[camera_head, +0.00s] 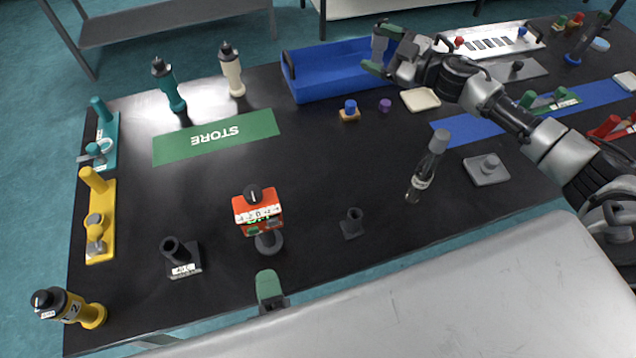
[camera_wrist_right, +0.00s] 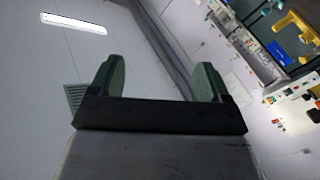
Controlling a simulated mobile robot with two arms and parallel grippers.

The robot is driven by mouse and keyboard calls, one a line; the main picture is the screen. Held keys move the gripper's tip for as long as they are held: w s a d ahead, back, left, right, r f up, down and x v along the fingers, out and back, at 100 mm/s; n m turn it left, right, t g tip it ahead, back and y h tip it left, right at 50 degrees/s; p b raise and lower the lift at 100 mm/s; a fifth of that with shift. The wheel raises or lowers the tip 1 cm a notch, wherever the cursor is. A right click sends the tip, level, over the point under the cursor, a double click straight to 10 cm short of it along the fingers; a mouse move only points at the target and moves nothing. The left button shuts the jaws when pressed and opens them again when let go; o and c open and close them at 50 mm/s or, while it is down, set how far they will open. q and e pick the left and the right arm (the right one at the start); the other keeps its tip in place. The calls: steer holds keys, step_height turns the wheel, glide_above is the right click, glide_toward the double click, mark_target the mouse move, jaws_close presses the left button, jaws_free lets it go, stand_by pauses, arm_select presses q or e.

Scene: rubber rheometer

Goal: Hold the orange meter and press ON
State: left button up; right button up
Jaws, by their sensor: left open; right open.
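The orange meter (camera_head: 240,205) stands on a dark round base near the front of the black table. It has a black knob on top, a pale marked panel and a green patch low on its front; the lettering is too small to read. My left gripper (camera_head: 268,286) is at the table's front edge, just below the meter and apart from it. One green finger shows clearly; it is open. My right gripper (camera_head: 377,54) is raised over the blue tray's right end, far from the meter. In the right wrist view its two green fingers (camera_wrist_right: 160,82) are spread with nothing between them.
A dark socket block (camera_head: 182,262) stands left of the meter and a smaller one (camera_head: 352,224) right of it. The blue tray (camera_head: 325,82) is at the back. The table between the green STORE mat (camera_head: 180,148) and meter is clear.

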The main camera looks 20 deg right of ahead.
steer(key=s+a+f+n+g+y, duration=0.2)
steer(key=s+a+g+y, duration=0.15)
steer(key=a, duration=0.65)
steer(key=n+g+y, duration=0.2)
steer(key=g+y, duration=0.2)
steer(key=g, duration=0.7)
glide_toward(263, 199)
steer(key=a, duration=0.6)
steer(key=a+f, duration=0.1)
steer(key=a, duration=0.3)
steer(key=shift+s+a, duration=0.1)
steer(key=shift+c, duration=0.2)
steer(key=c, duration=0.7)
arm_select(q)
steer(key=shift+c, duration=0.7)
arm_select(e)
steer(key=shift+c, duration=0.5)
arm_select(q)
jaws_close()
